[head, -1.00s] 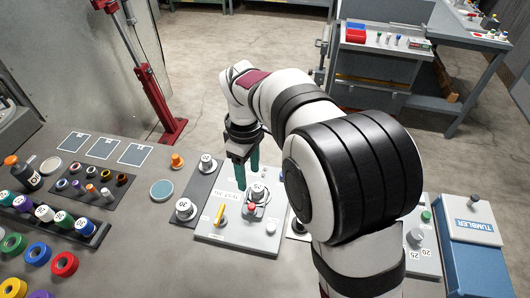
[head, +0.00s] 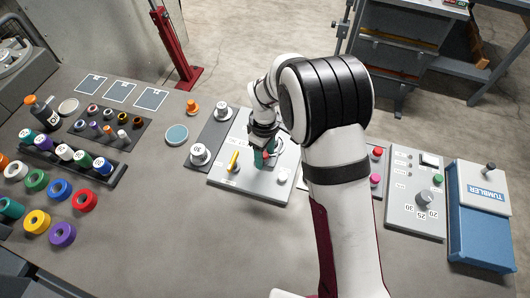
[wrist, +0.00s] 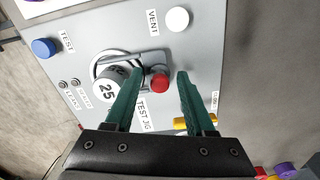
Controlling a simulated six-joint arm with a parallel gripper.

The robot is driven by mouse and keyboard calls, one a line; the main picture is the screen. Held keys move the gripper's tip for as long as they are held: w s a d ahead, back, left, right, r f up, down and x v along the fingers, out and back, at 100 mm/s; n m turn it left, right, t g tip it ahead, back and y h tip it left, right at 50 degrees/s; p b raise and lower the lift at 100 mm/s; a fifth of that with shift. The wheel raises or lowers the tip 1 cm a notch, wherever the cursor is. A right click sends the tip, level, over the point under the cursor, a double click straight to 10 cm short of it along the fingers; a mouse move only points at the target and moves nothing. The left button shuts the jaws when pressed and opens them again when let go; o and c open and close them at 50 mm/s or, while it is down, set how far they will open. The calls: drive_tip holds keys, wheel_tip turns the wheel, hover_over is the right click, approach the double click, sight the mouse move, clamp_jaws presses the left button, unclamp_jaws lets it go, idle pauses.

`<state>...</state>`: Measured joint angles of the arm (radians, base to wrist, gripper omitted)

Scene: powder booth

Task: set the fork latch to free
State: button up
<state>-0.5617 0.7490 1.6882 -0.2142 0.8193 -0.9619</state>
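The fork latch (wrist: 150,58) is a grey metal piece with a red knob (wrist: 159,83) on the test jig panel (head: 255,188). In the wrist view it lies beside a round white part marked 25 (wrist: 108,90), which sits in a metal ring. My gripper (wrist: 158,73) is open, its two teal fingers on either side of the red knob with gaps visible. The left finger covers part of the 25 part's edge. In the head view my gripper (head: 264,156) is low over the panel, and my arm and fingers mostly hide the latch.
The panel also carries a white VENT knob (wrist: 177,19), a blue TEST knob (wrist: 45,47) and a yellow lever (head: 234,162). Knobbed white parts (head: 199,154) stand left of it. A control panel (head: 414,200) and the blue tumbler (head: 480,225) are to the right.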

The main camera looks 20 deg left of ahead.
clamp_jaws()
idle(1.2)
